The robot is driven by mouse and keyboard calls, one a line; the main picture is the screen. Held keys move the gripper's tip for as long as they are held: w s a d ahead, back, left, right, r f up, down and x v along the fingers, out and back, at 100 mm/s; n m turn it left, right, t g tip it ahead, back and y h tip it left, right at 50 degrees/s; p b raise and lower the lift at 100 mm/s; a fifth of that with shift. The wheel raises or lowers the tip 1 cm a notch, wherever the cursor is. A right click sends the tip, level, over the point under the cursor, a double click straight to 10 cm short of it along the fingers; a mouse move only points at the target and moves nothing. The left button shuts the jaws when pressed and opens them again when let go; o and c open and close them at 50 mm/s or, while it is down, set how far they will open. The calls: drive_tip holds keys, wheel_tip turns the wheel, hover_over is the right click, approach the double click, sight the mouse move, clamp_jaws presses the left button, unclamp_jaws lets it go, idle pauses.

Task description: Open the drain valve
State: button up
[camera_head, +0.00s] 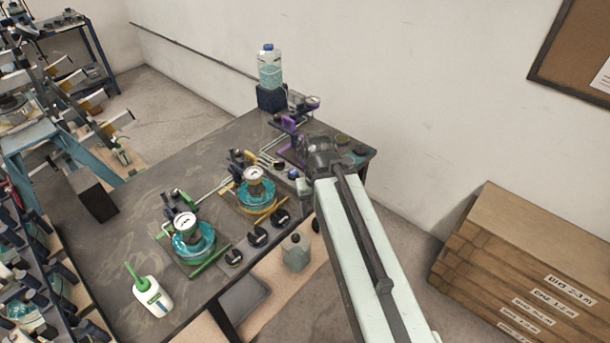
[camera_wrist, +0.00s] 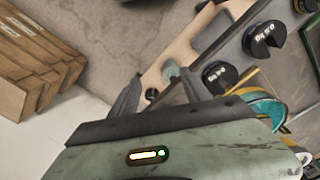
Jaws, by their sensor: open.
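No part is clearly marked as the drain valve, and I cannot tell which one it is. A purple frame (camera_head: 290,152) with small fittings stands at the bench's far end, partly hidden by my arm. Pale pipes run from it to a yellow station (camera_head: 254,196) and a green station (camera_head: 188,238), each with a round gauge and teal base. A clear bottle of bluish liquid (camera_head: 270,70) stands on a dark block behind the frame. My gripper (camera_wrist: 160,84) is open and empty above the bench's front edge; a greenish container (camera_wrist: 171,70) shows beyond its fingers.
Several black round labelled pieces (camera_head: 257,237) line the bench's (camera_head: 110,245) front edge; two show in the wrist view (camera_wrist: 218,76). A white squeeze bottle (camera_head: 152,297) is near the left end. Stacked wooden crates (camera_head: 530,250) stand right. The floor (camera_head: 395,250) between is clear.

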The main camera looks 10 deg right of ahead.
drive_tip(key=w+r+n+p, duration=0.2)
drive_tip(key=w, duration=0.2)
drive_tip(key=w+r+n+p, duration=0.2)
drive_tip(key=w, duration=0.3)
drive_tip(key=w+r+n+p, duration=0.2)
drive_tip(key=w+r, duration=0.1)
drive_tip(key=w, duration=0.2)
drive_tip(key=shift+w+d+r+n+p, duration=0.1)
drive_tip(key=shift+d+n+p, duration=0.2)
drive_tip(key=shift+d+p, duration=0.1)
drive_tip(key=shift+w, duration=0.1)
drive_tip(key=shift+f+b, duration=0.35)
drive_tip(key=shift+b, duration=0.05)
wheel_tip(320, 180, down, 8)
drive_tip(key=b, duration=0.7)
drive_tip(key=shift+r+b, duration=0.2)
drive_tip(key=shift+b, duration=0.1)
drive_tip(key=shift+r, duration=0.15)
